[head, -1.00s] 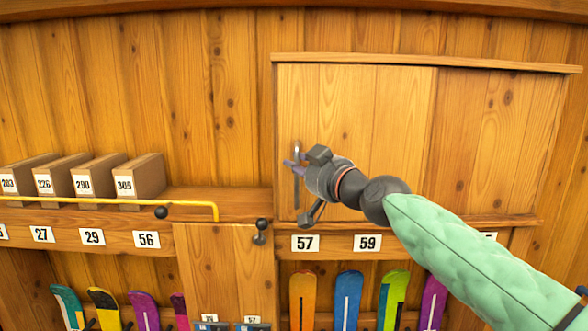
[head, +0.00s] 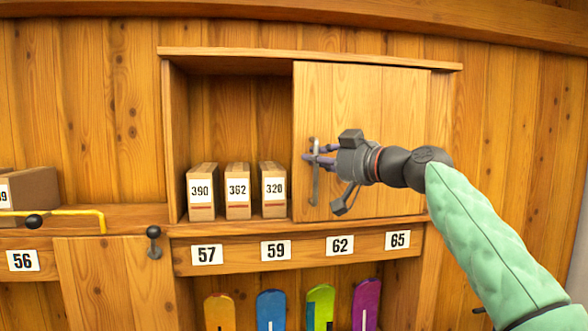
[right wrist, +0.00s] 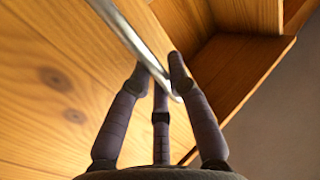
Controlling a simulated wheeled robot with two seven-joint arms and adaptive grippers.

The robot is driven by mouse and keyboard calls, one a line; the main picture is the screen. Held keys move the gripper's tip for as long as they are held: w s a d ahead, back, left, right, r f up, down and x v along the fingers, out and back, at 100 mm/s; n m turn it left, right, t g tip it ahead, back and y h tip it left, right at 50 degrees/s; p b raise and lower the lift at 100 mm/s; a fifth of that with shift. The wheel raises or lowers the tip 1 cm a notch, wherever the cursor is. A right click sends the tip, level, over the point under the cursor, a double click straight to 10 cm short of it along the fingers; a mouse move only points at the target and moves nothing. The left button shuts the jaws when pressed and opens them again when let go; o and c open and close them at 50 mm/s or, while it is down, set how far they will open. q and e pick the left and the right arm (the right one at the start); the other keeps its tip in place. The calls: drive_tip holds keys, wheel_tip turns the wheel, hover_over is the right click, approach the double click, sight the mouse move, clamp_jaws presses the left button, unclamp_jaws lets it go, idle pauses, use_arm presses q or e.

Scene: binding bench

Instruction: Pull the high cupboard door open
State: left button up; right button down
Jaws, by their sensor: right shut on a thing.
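The high cupboard's wooden sliding door (head: 385,110) covers the right part of the cupboard, and the left part stands open. A vertical metal bar handle (head: 316,185) is near the door's left edge. My right gripper (head: 312,156) is shut on this handle. In the right wrist view, the fingers (right wrist: 160,80) close around the metal bar (right wrist: 125,32), with the door's wood (right wrist: 55,85) behind. My left gripper is not in view.
Inside the open part stand boxes marked 390 (head: 202,192), 362 (head: 238,191) and 320 (head: 273,190). Below are a numbered ledge (head: 300,250) and several colourful boards (head: 271,308). A yellow rail (head: 85,212) and a brown box (head: 30,190) are at left.

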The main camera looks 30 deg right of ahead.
drive_tip(key=d, duration=0.1)
drive_tip(key=s+d, duration=0.1)
drive_tip(key=d, duration=0.1)
drive_tip(key=c, duration=1.4)
unclamp_jaws()
drive_tip(key=shift+w, duration=0.1)
drive_tip(key=shift+a, duration=0.1)
drive_tip(key=v, duration=1.2)
